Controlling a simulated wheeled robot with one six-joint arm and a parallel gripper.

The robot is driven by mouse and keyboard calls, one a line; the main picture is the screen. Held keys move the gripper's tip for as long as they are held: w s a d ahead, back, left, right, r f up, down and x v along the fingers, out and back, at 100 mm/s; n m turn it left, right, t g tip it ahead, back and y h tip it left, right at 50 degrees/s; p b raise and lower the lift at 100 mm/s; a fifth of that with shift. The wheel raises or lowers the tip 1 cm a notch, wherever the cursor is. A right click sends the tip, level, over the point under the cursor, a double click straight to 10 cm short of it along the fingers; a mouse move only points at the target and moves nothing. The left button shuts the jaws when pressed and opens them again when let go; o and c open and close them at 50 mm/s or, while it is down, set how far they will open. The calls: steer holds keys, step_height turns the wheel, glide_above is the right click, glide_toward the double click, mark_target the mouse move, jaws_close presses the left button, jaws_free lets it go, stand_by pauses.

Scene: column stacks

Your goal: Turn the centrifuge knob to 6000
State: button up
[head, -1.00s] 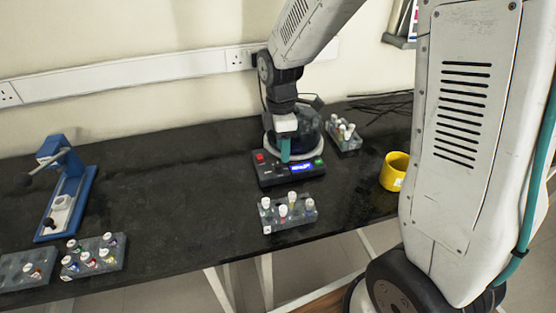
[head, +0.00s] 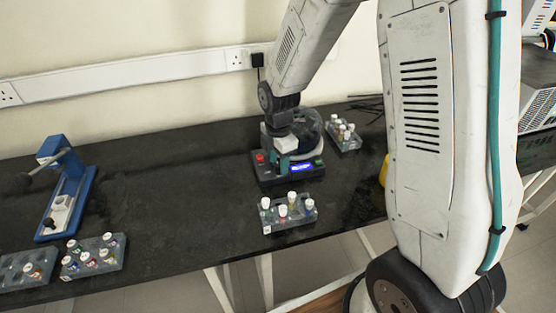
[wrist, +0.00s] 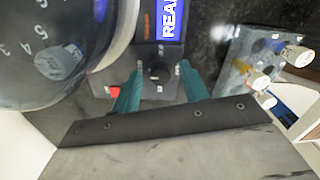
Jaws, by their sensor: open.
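The centrifuge (head: 262,172) stands on the black bench in the head view, with a red switch (head: 260,158) and a lit blue display (head: 302,167) on its front panel. In the wrist view the display (wrist: 169,18) shows part of a word, "REA". The dark round knob (wrist: 158,72) sits between the two teal fingers of my gripper (wrist: 159,75). The fingers are open, one on each side of the knob, with visible gaps. I cannot tell how deep they reach. In the head view my gripper (head: 283,164) hides the knob.
A vial rack (head: 288,222) stands in front of the centrifuge and another (head: 343,144) behind it to the right. A yellow container (head: 384,172) is mostly hidden by my arm. A blue press (head: 66,200) and two more racks stand at left. The bench between is clear.

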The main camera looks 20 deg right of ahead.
jaws_close()
steer(key=shift+m, duration=0.4)
steer(key=m, duration=1.2)
steer(key=shift+m, duration=0.3)
steer(key=shift+a+r+m, duration=0.1)
steer(key=shift+m, duration=2.2)
